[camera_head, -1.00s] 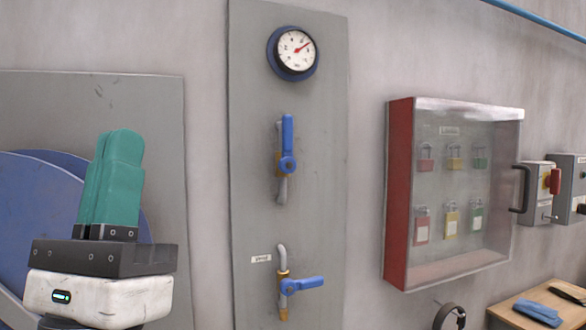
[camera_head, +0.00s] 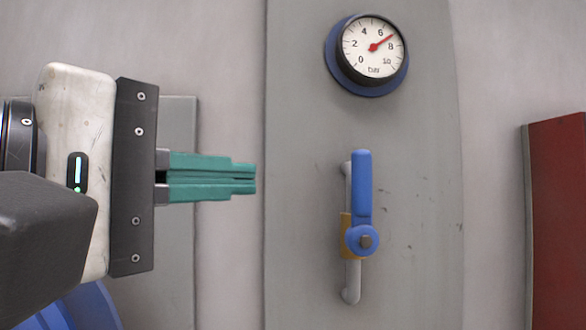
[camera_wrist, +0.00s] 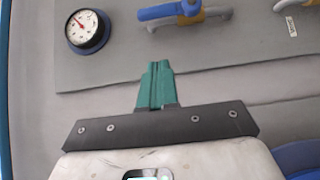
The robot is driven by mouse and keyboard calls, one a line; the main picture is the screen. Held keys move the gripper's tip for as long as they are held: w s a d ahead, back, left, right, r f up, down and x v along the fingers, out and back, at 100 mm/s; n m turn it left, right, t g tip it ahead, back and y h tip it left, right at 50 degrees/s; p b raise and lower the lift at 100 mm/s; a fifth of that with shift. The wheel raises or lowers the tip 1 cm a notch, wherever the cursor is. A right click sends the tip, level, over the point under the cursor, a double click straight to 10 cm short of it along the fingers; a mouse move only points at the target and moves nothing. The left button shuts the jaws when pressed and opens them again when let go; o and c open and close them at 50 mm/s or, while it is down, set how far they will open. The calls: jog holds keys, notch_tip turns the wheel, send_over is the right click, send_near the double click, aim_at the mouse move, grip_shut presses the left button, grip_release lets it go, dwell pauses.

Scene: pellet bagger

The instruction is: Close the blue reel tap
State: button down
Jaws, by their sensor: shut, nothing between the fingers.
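A blue-handled tap (camera_head: 361,190) is on the grey wall panel, below the gauge. Its lever points straight up, in line with the grey pipe, above a brass-coloured body. The same tap shows at the top of the wrist view (camera_wrist: 162,12). I see no name on this tap. My gripper (camera_head: 252,178) points right in the head view, its green fingers shut together and empty. It is left of the tap, level with the lever, and apart from it in the picture. In the wrist view the fingertips (camera_wrist: 157,63) point up towards the tap, with a gap between.
A round pressure gauge (camera_head: 372,52) with a red needle between 6 and 8 is above the tap. A red cabinet side (camera_head: 560,220) stands at the right. In the wrist view, part of a second fitting (camera_wrist: 295,4) shows at the top right by a white label (camera_wrist: 290,23).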

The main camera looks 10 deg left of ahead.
aim_at(351, 180)
jog(key=x, duration=0.3)
jog(key=d+p+x, duration=0.1)
jog(key=x, duration=0.1)
jog(key=p+x, duration=0.1)
jog(key=x, duration=0.2)
jog(key=shift+s+d, duration=0.1)
jog(key=shift+d, duration=0.3)
jog(key=shift+w+d+p, duration=0.2)
jog(key=shift+d+p, duration=0.2)
jog(key=shift+d, duration=0.35)
